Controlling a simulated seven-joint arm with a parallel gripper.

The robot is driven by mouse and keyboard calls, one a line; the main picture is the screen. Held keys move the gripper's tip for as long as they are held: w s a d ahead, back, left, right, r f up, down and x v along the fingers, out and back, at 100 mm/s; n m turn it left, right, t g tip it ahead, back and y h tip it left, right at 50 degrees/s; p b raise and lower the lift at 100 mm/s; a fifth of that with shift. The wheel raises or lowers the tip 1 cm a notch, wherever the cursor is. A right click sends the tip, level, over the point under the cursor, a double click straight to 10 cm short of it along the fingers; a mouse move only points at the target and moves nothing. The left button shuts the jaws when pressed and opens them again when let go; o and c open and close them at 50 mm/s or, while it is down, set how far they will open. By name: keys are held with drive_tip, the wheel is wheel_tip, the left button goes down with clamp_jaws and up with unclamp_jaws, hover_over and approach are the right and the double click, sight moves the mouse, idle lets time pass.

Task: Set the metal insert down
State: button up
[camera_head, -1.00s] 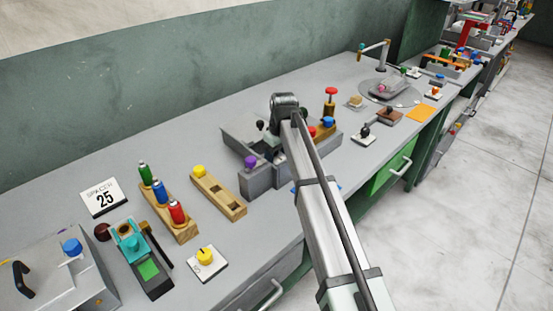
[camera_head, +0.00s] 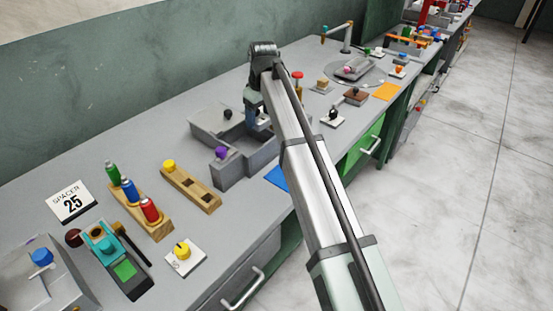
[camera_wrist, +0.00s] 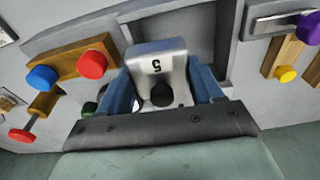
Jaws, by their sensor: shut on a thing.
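The metal insert (camera_wrist: 157,68) is a silver block marked 5 with a dark round knob, seen in the wrist view between my blue fingers. My gripper (camera_wrist: 163,92) is shut on it. In the head view my gripper (camera_head: 254,104) points down at the right part of the grey walled fixture (camera_head: 206,138); my arm hides much of it and the insert cannot be made out there. In the wrist view a grey recess (camera_wrist: 202,28) lies behind the insert. Whether the insert touches the fixture cannot be told.
A purple-knobbed block (camera_head: 221,154) stands at the fixture's front left. A wooden rack (camera_head: 190,188) with a yellow knob lies further left. A blue mat (camera_head: 278,178) lies by the bench edge. Red (camera_wrist: 92,65) and blue (camera_wrist: 41,78) knobs stand close beside my gripper.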

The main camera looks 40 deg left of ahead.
drive_tip(key=s+d+f, duration=0.1)
drive_tip(key=d+f, duration=0.1)
drive_tip(key=d, duration=1.2)
drive_tip(key=shift+n, duration=0.3)
drive_tip(key=shift+s+a+f, duration=0.1)
drive_tip(key=shift+f, duration=2.35)
drive_tip(key=shift+s+a+f, duration=0.1)
drive_tip(key=shift+f, duration=2.35)
drive_tip(key=shift+f, duration=0.15)
drive_tip(key=o, duration=1.3)
drive_tip(key=r, duration=0.4)
drive_tip(key=d+r, duration=0.1)
drive_tip(key=r, duration=0.7)
drive_tip(key=shift+d+r, duration=0.1)
drive_tip(key=shift+d, duration=0.1)
